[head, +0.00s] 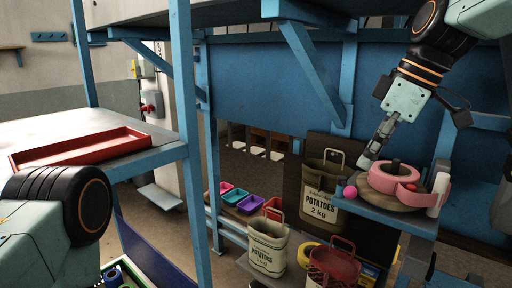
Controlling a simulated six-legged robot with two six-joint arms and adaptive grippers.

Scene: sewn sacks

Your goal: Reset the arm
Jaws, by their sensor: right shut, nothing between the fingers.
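My right arm comes in from the upper right. Its gripper (368,158) points down and left, its fingers shut and empty, just above the left end of a small blue shelf (388,217). On that shelf are a pink ring-shaped roll (393,180) on a tan round thing, a pink ball (350,192) and a white cylinder (439,190). The fingertips look close to the tan thing; I cannot tell whether they touch it. Of my left arm only a dark joint and a pale link show at the lower left; its gripper is out of view.
A brown potato sack (320,205) stands left of the shelf, and a cream potato sack (268,248) stands lower. A dark red basket (335,262) and several coloured small bins (235,195) are nearby. A red tray (84,148) lies on the left table. Blue posts frame the bench.

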